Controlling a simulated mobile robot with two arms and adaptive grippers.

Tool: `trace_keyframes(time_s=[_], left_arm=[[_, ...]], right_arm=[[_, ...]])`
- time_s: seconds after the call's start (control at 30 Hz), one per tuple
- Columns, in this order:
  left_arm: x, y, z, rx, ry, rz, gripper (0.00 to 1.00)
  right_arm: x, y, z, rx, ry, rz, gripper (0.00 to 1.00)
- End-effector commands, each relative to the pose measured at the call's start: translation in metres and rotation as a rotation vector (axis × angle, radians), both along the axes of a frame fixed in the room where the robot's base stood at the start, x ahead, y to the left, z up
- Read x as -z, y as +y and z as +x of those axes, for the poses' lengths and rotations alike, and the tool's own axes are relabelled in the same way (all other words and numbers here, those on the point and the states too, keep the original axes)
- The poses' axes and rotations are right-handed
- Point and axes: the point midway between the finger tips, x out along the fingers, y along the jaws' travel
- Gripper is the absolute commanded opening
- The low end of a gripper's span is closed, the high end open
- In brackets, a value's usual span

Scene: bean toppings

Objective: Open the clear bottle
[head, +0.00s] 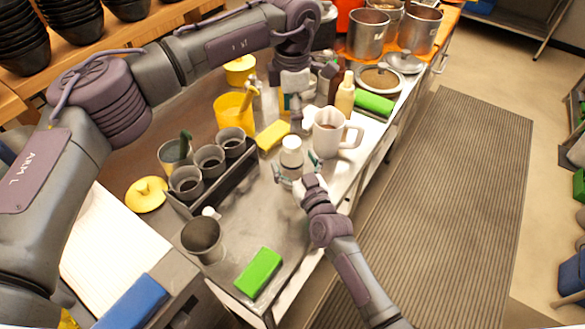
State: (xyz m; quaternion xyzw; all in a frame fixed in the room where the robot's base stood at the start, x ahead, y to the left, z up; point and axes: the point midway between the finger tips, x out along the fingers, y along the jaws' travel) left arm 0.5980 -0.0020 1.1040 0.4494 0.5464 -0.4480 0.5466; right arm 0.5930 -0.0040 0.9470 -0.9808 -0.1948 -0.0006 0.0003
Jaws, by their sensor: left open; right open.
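A bottle with a white cap (291,143) stands upright on the metal counter; its body (290,160) is pale and looks clear. My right gripper (296,172) is open at the near side of this bottle, with its fingers spread to either side of the lower body. I cannot tell whether they touch it. My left gripper (296,112) is open and points down, above and just behind the white cap, apart from it. The bottle's base is partly hidden by the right gripper.
A white mug (329,133) stands close behind and right of the bottle. A yellow sponge (273,135) and a dark rack (240,173) with grey cups are to its left. A cream bottle (345,93) is farther back. A green sponge (259,272) lies near the front edge.

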Motion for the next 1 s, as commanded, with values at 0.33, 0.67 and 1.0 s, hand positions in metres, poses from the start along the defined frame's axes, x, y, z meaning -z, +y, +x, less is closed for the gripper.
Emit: trace_keyframes(time_s=[0.33, 0.67, 1.0], left_arm=[[0.0000, 0.0002, 0.0002, -0.001, 0.000, 0.000, 0.64], [0.0000, 0.0002, 0.0001, 0.000, 0.000, 0.000, 0.64], [0.0001, 0.0001, 0.0001, 0.003, 0.000, 0.000, 0.64]], right_arm=[[-0.0003, 0.0028, 0.0058, 0.000, -0.001, 0.001, 0.93], [-0.0003, 0.0026, 0.0055, 0.000, 0.000, 0.000, 0.45], [0.0001, 0.0025, 0.0055, 0.000, 0.001, 0.000, 0.00]])
